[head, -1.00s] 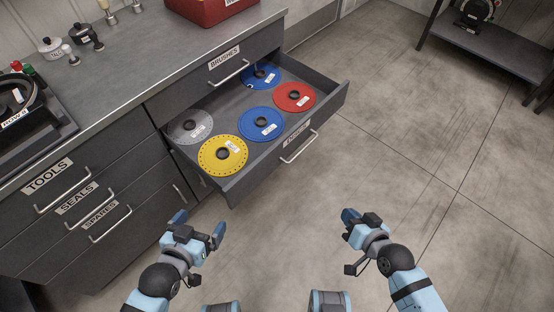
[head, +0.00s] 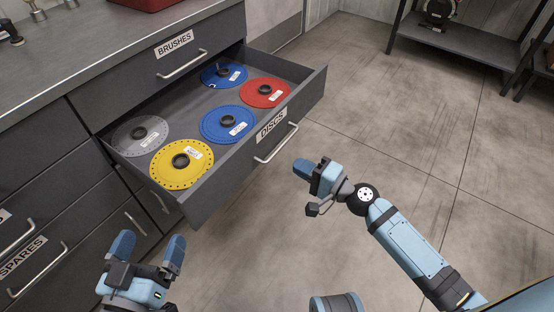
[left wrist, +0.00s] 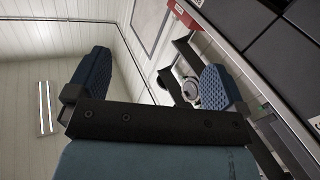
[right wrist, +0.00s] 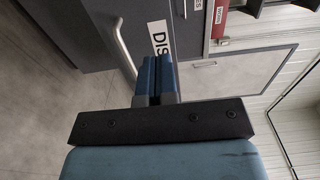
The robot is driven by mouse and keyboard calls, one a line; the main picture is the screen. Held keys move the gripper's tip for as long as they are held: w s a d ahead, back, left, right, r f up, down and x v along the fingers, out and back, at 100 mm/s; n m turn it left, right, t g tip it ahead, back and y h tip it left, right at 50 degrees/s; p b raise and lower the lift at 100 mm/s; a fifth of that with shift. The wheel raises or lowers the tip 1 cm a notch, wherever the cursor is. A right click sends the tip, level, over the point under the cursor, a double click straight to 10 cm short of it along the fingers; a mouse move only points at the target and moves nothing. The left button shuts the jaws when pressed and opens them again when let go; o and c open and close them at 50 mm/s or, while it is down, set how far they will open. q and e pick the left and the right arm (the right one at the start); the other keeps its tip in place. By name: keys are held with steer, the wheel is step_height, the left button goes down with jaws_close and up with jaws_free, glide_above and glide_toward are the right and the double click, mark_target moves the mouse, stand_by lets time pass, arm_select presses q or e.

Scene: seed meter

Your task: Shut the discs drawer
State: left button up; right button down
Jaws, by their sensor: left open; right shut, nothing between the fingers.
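The discs drawer (head: 231,170) stands pulled out of the counter in the head view, with a silver bar handle (head: 276,143) on its labelled front. In it lie a yellow disc (head: 168,173), a grey disc (head: 127,134), a red disc (head: 255,96) and two blue discs (head: 240,113). My right gripper (head: 306,167) is shut and empty, in front of the drawer and a little apart from its handle. The right wrist view shows its closed fingers (right wrist: 155,78) near the handle (right wrist: 124,48). My left gripper (head: 149,250) is open and empty, nearer me, below the drawer's left corner.
The brushes drawer (head: 177,62) above is shut. The spares drawer (head: 40,262) is at lower left. Bottles and a red box (head: 142,4) stand on the countertop. Floor (head: 400,130) is clear to the right; a dark shelf (head: 460,45) stands at the back.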

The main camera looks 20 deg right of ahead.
mark_target(252, 141)
steer(key=x, duration=1.2)
steer(key=shift+a+p, duration=0.15)
steer(key=shift+p, duration=0.2)
arm_select(q)
steer(key=shift+a+f+g+y, duration=0.3)
steer(key=shift+f, duration=0.45)
arm_select(e)
steer(key=shift+w+a, duration=0.3)
steer(key=shift+w, duration=0.1)
